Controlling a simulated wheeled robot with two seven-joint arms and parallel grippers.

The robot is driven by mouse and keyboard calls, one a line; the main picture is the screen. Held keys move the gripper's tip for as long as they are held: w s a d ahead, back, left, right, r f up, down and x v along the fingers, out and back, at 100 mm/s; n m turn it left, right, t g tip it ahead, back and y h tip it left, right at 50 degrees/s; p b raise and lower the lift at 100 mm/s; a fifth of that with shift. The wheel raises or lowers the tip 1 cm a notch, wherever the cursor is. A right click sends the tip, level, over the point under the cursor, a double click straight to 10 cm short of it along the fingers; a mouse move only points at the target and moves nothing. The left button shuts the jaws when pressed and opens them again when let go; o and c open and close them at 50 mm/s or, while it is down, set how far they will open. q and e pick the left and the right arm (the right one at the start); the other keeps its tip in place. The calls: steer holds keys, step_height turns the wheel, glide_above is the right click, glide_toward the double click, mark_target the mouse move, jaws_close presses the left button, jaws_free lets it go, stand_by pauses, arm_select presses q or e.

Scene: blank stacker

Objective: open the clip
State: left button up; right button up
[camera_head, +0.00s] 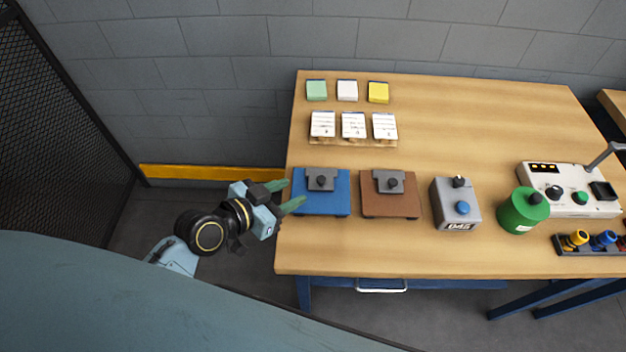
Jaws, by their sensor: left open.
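Two clip-like boards lie on the wooden table. The blue clipboard (320,204) is at the left edge, with a grey clip (321,179) and a dark knob at its back edge. The brown clipboard (390,206) lies just right of it, with a similar grey clip (387,180). Both clips look down on their boards. My left gripper (287,195) is open, its two greenish fingers pointing right at the left edge of the blue board. I cannot tell whether the fingertips touch it. My right gripper is not in view.
A grey counter box (456,207), a green canister (523,212) and a white control panel (568,190) stand to the right. Cards (353,125) and coloured pads (347,91) lie behind the boards. The table's back right is clear.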

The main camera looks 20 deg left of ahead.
mark_target(321, 179)
arm_select(q)
steer(key=x, duration=0.8)
steer(key=shift+f, duration=0.1)
jaws_close()
